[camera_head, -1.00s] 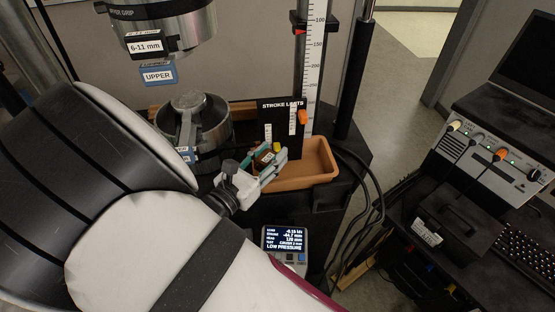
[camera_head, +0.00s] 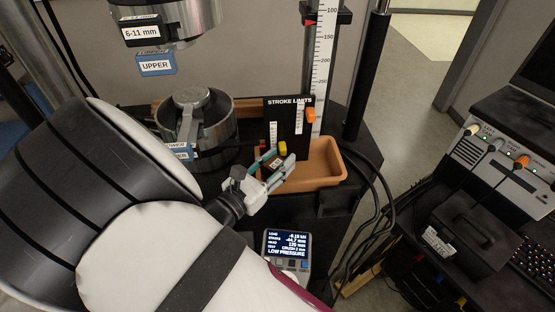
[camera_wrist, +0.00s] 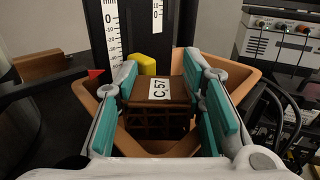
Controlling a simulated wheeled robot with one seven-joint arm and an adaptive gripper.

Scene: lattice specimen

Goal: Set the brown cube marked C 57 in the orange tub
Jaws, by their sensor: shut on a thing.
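The brown cube marked C 57 shows in the wrist view (camera_wrist: 160,112), with a white label on its top and a lattice face below. My gripper (camera_wrist: 163,95) is shut on it, with teal finger pads on both sides. In the head view my gripper (camera_head: 276,165) holds the cube (camera_head: 274,166) at the left part of the orange tub (camera_head: 318,182). The tub also shows in the wrist view (camera_wrist: 235,78), its walls around and below the cube. I cannot tell whether the cube touches the tub floor.
A black STROKE LIMITS panel (camera_head: 290,125) with orange and yellow sliders stands behind the tub. A steel lower grip (camera_head: 196,118) stands to the left. A small display (camera_head: 286,247) is in front. Black cables (camera_head: 372,215) hang at the right.

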